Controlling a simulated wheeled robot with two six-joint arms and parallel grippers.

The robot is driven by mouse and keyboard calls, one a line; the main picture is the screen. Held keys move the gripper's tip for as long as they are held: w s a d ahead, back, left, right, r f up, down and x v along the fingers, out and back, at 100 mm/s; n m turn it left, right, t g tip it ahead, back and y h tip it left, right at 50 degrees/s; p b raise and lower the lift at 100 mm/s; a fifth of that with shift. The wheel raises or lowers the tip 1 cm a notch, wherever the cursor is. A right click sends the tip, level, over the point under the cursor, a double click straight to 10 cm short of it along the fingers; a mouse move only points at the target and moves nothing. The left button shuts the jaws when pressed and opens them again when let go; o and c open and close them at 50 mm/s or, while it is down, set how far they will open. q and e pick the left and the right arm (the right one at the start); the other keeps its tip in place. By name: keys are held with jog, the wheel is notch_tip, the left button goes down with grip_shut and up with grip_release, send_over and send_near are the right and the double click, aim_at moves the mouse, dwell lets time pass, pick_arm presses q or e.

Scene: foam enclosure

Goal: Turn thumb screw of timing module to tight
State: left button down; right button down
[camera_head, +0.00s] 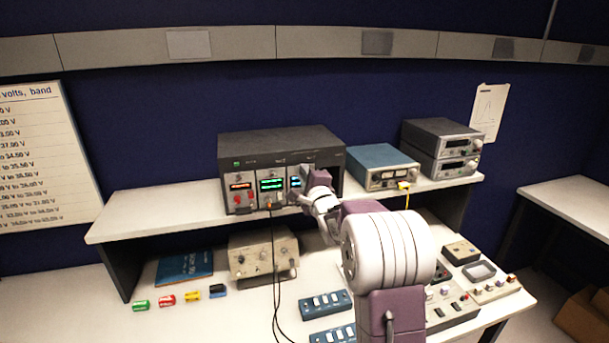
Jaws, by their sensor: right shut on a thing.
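A dark rack unit (280,144) stands on the raised shelf with several modules side by side in its front. The rightmost module (295,182), with a small blue-lit display, appears to be the timing module, but its label is too small to read. My right gripper (293,199) is at the lower part of that module's face, shut on what appears to be its thumb screw. The screw itself is hidden by the fingers, so its turn cannot be seen. My right arm covers the rack's lower right corner. My left gripper is not in view.
A blue instrument (371,156) and two stacked grey units (440,133) stand right of the rack. A beige box (262,254) sits below the shelf (150,212). Dark cables (275,290) hang from the rack. Colored connectors (192,296) and blue switch strips (325,305) lie on the bench.

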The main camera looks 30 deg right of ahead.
jog(key=c, duration=1.3)
grip_release()
jog(key=shift+c, duration=0.2)
jog(key=b+v, duration=0.3)
jog(key=v, duration=0.6)
